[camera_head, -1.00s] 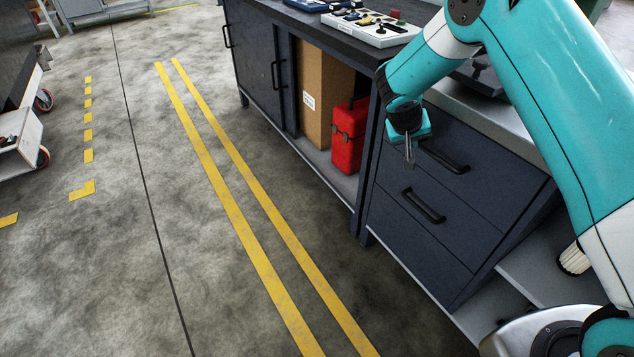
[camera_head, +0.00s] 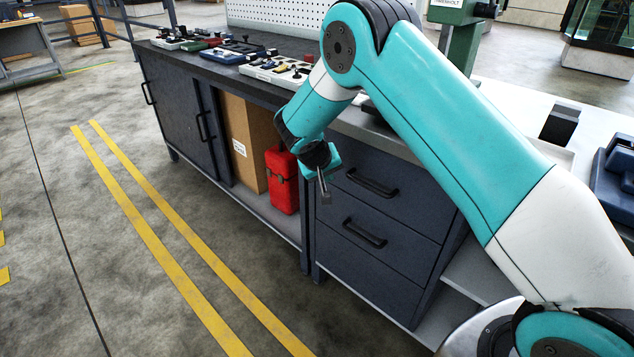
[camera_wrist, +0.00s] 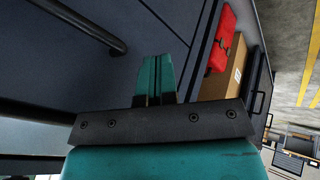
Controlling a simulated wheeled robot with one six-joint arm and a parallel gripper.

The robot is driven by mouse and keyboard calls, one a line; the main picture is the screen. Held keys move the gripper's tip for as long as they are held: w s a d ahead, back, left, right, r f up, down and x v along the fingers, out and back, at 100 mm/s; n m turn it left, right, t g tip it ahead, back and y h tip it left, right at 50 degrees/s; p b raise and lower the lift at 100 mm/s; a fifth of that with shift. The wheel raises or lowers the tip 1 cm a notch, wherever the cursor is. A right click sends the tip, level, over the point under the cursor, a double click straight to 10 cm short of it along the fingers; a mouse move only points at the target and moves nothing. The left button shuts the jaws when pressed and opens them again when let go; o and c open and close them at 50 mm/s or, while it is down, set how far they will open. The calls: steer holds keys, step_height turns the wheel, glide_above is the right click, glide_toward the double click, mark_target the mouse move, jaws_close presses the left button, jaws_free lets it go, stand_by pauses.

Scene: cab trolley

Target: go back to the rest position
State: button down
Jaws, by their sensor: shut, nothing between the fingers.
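My gripper (camera_head: 325,189) is shut and empty. It hangs in front of the dark drawer cabinet (camera_head: 380,262), near its left edge and left of the upper drawer handle (camera_head: 372,184). In the wrist view the closed fingers (camera_wrist: 157,78) show at the middle, with the drawer face behind them and a dark handle (camera_wrist: 85,25) at the upper left. My arm reaches across the front of the bench from the lower right.
A red case (camera_head: 283,182) and a cardboard box (camera_head: 245,140) stand in the open bay of the workbench. Trays with tools (camera_head: 275,72) lie on its top. A green machine stand (camera_head: 462,40) is behind my arm. The floor with yellow lines (camera_head: 165,240) is clear at the left.

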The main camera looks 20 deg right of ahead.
steer(key=v, duration=0.9)
steer(key=shift+s+r, duration=0.25)
steer(key=shift+r, duration=0.1)
steer(key=s+a+r+n+g+y+p, duration=0.1)
steer(key=s+a+r+n+y+p, duration=0.2)
steer(key=s+r, duration=0.5)
steer(key=s+a+r+n+g+y+p, duration=0.1)
steer(key=s+r, duration=0.7)
steer(key=s, duration=0.8)
steer(key=s+a+r+n+g+y+p, duration=0.2)
steer(key=s+a+r+n+y+p, duration=0.2)
steer(key=s+r, duration=0.5)
steer(key=s+a+y+p, duration=0.1)
steer(key=s+a+p, duration=0.1)
steer(key=a, duration=0.1)
steer(key=shift+s+n+y, duration=0.3)
steer(key=shift+s, duration=0.1)
steer(key=shift+d, duration=0.15)
